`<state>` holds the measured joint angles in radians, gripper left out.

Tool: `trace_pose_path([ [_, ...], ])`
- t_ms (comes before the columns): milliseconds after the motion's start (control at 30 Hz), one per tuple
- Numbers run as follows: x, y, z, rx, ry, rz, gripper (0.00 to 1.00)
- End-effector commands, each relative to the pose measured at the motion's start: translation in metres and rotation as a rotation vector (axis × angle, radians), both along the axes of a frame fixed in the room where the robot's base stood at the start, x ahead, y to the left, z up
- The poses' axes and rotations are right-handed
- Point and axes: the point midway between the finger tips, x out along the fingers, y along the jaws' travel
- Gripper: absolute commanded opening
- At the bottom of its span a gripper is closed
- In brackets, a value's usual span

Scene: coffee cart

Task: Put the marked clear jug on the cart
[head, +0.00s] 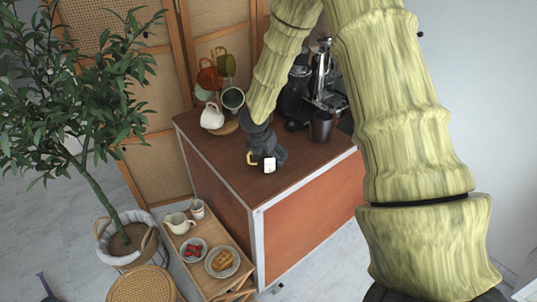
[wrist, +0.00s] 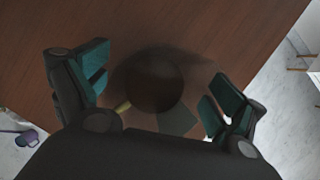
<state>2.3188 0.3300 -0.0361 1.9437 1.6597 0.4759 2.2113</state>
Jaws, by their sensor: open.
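The marked clear jug shows in the head view as a yellow handle and a white label (head: 269,165) just under my gripper (head: 267,150). It stands on the brown-topped counter (head: 208,147), near its front edge. In the wrist view, the jug (wrist: 153,82) is a dark, see-through round shape between my open fingers (wrist: 160,88), with a gap on both sides. Its yellow handle (wrist: 123,106) points to the lower left. My gripper hides much of the jug in the head view. A low wooden cart (head: 217,227) stands in front of the counter on the left.
The low cart holds a white pitcher (head: 179,224), a cup (head: 198,209), a bowl of red fruit (head: 194,250) and a plate of pastries (head: 222,262). A dark cup (head: 320,126) and a coffee machine (head: 325,82) stand behind my gripper; mugs (head: 212,116) stand to the left.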

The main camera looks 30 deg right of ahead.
Motion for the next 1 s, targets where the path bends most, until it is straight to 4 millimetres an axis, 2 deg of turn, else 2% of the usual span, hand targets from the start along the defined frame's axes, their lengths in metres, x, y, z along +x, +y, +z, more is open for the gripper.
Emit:
trace_pose_path([
  [167, 0.0, 0.0, 0.001, 0.0, -0.001, 0.0, 0.95],
  [367, -0.002, 0.005, 0.014, 0.001, -0.002, -0.001, 0.95],
  [1000, -0.017, 0.034, 0.091, 0.001, -0.002, 0.0, 0.95],
])
